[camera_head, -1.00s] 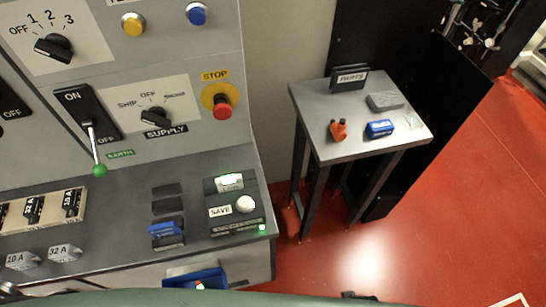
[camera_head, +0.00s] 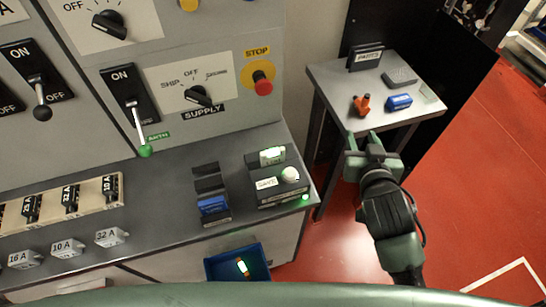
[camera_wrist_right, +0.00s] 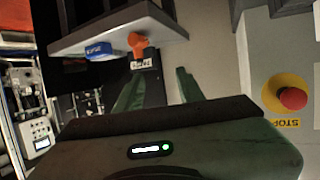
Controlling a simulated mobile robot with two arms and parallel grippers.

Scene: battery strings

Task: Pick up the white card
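A pale, whitish flat card (camera_head: 428,95) lies at the right edge of the small grey side table (camera_head: 338,88). It is small and faint, and I cannot pick it out in the right wrist view. My right gripper (camera_head: 362,139) is in front of the table's near edge, to the lower left of the card and apart from it. In the right wrist view its two green fingers (camera_wrist_right: 158,90) stand apart with nothing between them. My left gripper is not in view.
The table also holds an orange item (camera_head: 361,104), a blue block (camera_head: 399,101), a grey block (camera_head: 399,78) and a dark PARTS holder (camera_head: 366,58). A control console (camera_head: 150,200) stands at left, with a blue bin (camera_head: 225,266) below it. Red floor is clear at right.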

